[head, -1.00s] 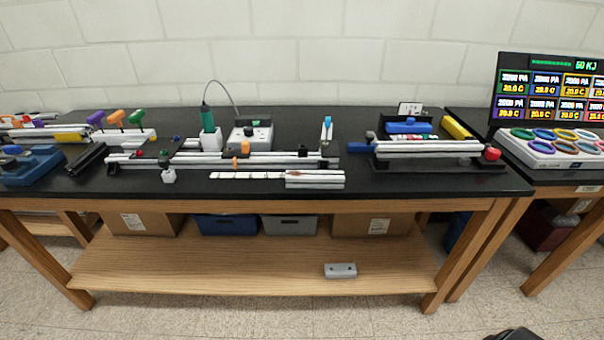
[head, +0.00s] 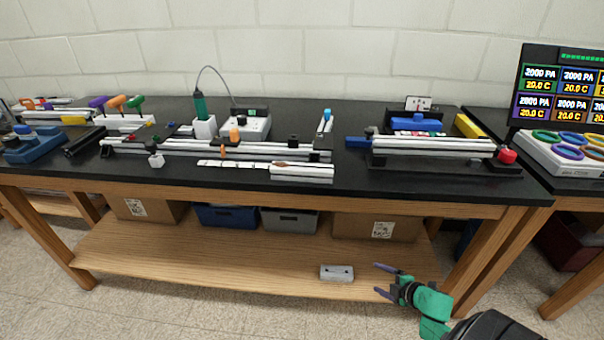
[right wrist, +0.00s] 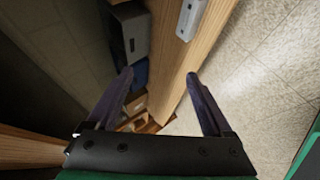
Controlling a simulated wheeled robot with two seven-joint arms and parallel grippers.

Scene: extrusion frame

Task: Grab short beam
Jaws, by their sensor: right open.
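A short light-grey block with dark spots on its face (head: 337,272) lies on the lower wooden shelf near its front edge. It also shows at the top of the right wrist view (right wrist: 190,18). A short silvery beam (head: 302,170) lies at the front of the black tabletop; I cannot tell which of these is the short beam. My right gripper (head: 382,280), green with purple fingers, is open and empty, just right of the grey block and apart from it. In the right wrist view, its fingers (right wrist: 160,75) are spread beyond the shelf board. My left gripper is not in view.
The wooden shelf (head: 230,262) is mostly bare in front of cardboard boxes (head: 375,226) and blue and grey bins (head: 290,219). A table leg (head: 483,262) stands right of my gripper. Rails and tools crowd the black tabletop (head: 420,190) above.

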